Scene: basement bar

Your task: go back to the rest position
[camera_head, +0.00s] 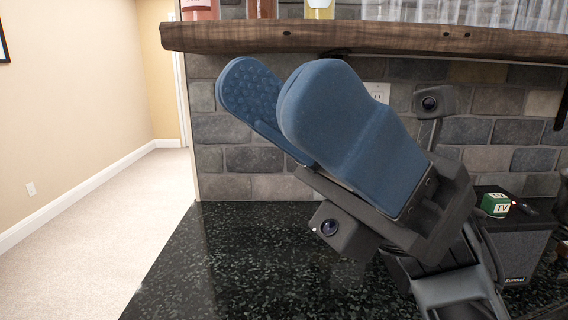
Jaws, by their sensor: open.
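My gripper (285,98) is large in the middle of the head view, with two blue padded fingers pointing up and to the left. The fingers stand apart with nothing seen between them, and the far one shows a bumpy inner pad. My gripper is above the black speckled counter (235,262), in front of the stone wall, with the fingertips below the wooden shelf. My arm runs down to the lower right and hides part of the counter.
The wooden shelf (370,40) crosses the top, with several bottles (320,8) on it, cut off above. A dark speaker (515,250) stands at the right, with a small green box (495,205) on top. Carpeted floor (110,225) lies open at the left.

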